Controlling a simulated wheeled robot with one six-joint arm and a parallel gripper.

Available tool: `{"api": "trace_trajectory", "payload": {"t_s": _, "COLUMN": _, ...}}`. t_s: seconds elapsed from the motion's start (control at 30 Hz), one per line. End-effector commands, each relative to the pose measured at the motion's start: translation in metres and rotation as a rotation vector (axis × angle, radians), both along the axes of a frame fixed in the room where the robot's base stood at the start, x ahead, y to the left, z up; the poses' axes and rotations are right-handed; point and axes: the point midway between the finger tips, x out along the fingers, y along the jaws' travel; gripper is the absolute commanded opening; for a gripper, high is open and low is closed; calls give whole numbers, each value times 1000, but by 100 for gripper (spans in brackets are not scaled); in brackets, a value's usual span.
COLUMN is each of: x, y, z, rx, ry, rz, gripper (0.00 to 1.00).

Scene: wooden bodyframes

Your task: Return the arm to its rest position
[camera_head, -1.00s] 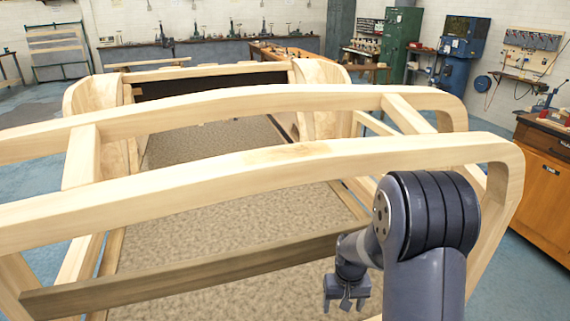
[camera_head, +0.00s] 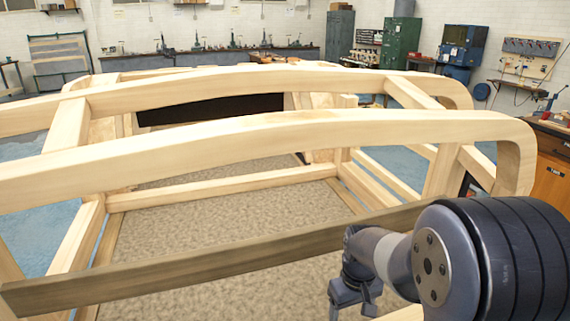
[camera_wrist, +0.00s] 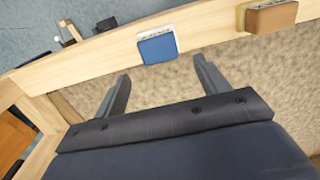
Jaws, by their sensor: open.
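My arm reaches in at the lower right of the head view, bent with its rounded dark joint near the camera. My gripper (camera_head: 345,313) hangs low inside the wooden bodyframe (camera_head: 250,133), just in front of the dark lower crossbar (camera_head: 190,264). In the wrist view my gripper (camera_wrist: 160,68) has its two fingers spread, with nothing between them. A blue block (camera_wrist: 158,48) with a pale edge sits against a wooden beam (camera_wrist: 95,65) just past the fingertips. A brown block (camera_wrist: 272,17) is on the same beam farther right. The head view does not show these blocks.
A second upright post (camera_head: 441,168) stands behind my arm. An orange cabinet (camera_head: 552,180) is at the right. Blue floor lies beyond the frame, with workbenches (camera_head: 225,62) along the back wall.

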Motion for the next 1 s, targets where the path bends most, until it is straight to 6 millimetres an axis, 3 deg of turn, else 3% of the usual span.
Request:
{"api": "trace_trajectory", "payload": {"t_s": 0.2, "x": 0, "y": 0, "z": -25, "rx": 0, "ry": 1, "rz": -1, "gripper": 70}}
{"api": "trace_trajectory", "payload": {"t_s": 0.4, "x": 0, "y": 0, "z": -31, "rx": 0, "ry": -1, "rz": -1, "gripper": 70}}
{"api": "trace_trajectory", "payload": {"t_s": 0.77, "x": -1, "y": 2, "z": -28, "rx": 1, "ry": -5, "rz": 0, "gripper": 70}}
{"api": "trace_trajectory", "payload": {"t_s": 1.0, "x": -7, "y": 14, "z": -5, "rx": 2, "ry": -31, "rz": 3, "gripper": 70}}
